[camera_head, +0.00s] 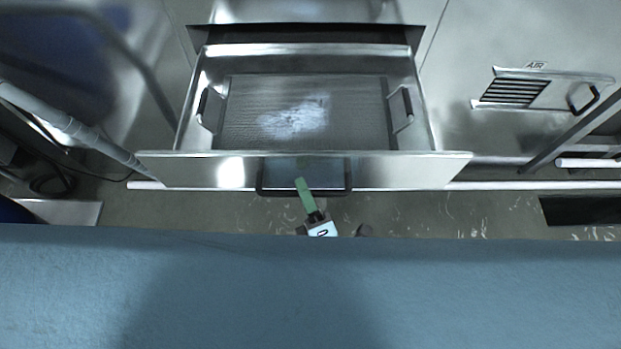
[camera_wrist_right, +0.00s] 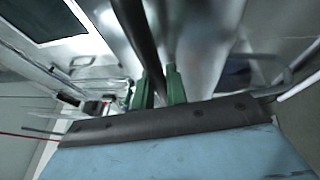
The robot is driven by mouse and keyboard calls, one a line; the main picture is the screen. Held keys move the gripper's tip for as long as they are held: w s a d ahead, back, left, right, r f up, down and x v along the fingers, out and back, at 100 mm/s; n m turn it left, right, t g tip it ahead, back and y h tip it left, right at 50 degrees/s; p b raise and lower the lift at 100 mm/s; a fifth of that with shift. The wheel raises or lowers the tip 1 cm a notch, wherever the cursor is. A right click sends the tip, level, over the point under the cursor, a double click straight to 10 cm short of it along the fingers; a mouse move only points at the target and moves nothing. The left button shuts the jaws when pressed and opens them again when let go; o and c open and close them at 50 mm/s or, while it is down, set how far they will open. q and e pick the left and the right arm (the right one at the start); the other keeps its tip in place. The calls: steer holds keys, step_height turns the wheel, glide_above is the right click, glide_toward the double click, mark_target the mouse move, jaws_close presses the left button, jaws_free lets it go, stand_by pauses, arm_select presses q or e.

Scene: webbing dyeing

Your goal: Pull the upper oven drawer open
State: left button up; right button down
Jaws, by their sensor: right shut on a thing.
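The upper oven drawer (camera_head: 205,170) is pulled out from the steel oven front in the head view, with its inside showing. Its black bar handle (camera_head: 262,181) runs along the middle of the drawer front. My right gripper (camera_head: 304,186) has its green fingers at the handle, below the drawer front. In the right wrist view, the green fingers (camera_wrist_right: 158,90) are on either side of the dark handle bar (camera_wrist_right: 136,40), shut on it. My left gripper is not in view.
A tray (camera_head: 235,130) with two side handles and a whitish patch lies in the drawer. A vent marked AIR (camera_head: 515,92) is at the right. A grey pole (camera_head: 75,128) stands at the left. Bare floor (camera_head: 420,212) lies below the drawer.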

steer(key=shift+s+f, duration=0.1)
steer(key=shift+f, duration=0.05)
steer(key=c, duration=1.4)
jaws_free()
steer(key=v, duration=1.3)
steer(key=shift+s, duration=0.15)
